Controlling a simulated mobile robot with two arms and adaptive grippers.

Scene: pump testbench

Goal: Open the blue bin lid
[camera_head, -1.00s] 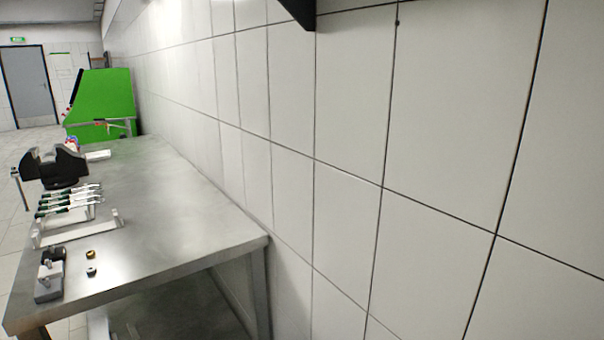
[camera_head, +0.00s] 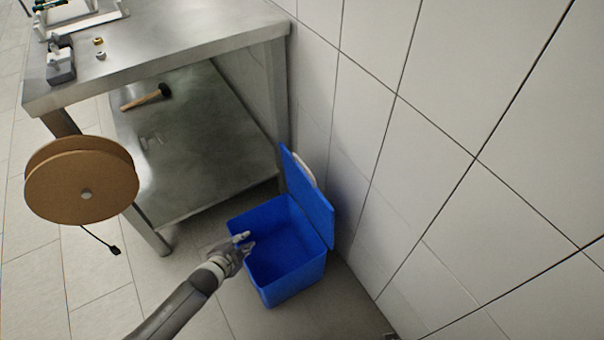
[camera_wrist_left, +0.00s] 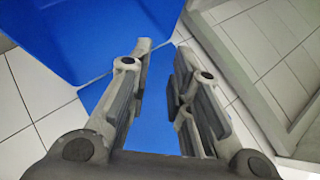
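The blue bin (camera_head: 284,277) stands on the floor beside the wall, right of the metal table. Its blue lid (camera_head: 308,196) is raised and stands up at the bin's far right side, near the wall, so the inside shows. My left gripper (camera_head: 246,242) is at the bin's near left rim; whether it touches the rim I cannot tell. In the left wrist view the left gripper (camera_wrist_left: 162,75) has its fingers spread, with blue bin surface (camera_wrist_left: 110,30) beyond and between them. My right gripper is not in view.
The metal table (camera_head: 180,45) has a lower shelf (camera_head: 200,140) with a hammer (camera_head: 148,97) on it. A brown cable reel (camera_head: 80,185) appears at the left with a cord hanging from it. The tiled wall (camera_head: 420,160) bounds the right side. Floor is clear in front of the bin.

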